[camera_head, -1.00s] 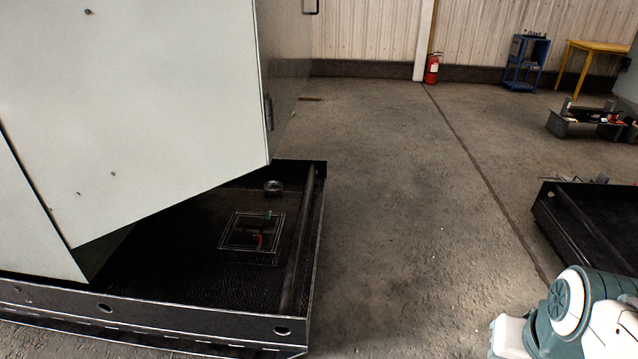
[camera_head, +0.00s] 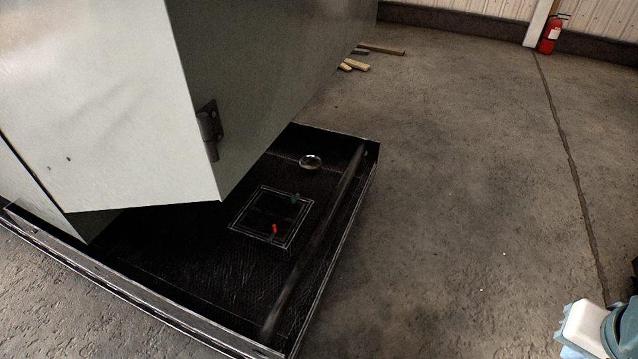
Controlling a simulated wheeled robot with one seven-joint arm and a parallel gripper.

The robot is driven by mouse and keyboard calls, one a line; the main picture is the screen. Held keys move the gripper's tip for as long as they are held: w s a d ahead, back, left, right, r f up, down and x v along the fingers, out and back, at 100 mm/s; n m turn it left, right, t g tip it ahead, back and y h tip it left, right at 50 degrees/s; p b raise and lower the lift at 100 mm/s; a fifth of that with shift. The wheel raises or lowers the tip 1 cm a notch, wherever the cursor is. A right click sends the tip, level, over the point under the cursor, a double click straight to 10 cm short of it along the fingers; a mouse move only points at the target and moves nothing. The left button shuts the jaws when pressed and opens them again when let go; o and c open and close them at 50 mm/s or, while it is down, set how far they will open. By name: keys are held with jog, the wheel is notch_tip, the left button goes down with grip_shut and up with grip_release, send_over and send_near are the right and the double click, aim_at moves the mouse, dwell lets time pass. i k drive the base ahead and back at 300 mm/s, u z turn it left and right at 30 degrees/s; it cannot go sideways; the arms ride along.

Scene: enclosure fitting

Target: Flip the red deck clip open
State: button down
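The red deck clip (camera_head: 274,230) is a small red piece near the front edge of a square framed panel (camera_head: 240,226) on the black deck. It is too small to tell whether it is open or shut. A small green piece (camera_head: 294,198) sits near the back right of the same panel. My gripper is not in view. Only a white and teal part of my arm shows at the lower right, well apart from the clip.
A pale cabinet (camera_head: 110,110) with a hinge stands over the deck's left part. A dark bar (camera_head: 318,250) runs along the black deck's (camera_head: 225,285) right side. A round metal fitting (camera_head: 310,162) lies behind the panel. The concrete floor right of the deck is clear.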

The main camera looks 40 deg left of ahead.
aim_at(269, 239)
jog(key=i, duration=2.1)
jog(key=u, duration=3.2)
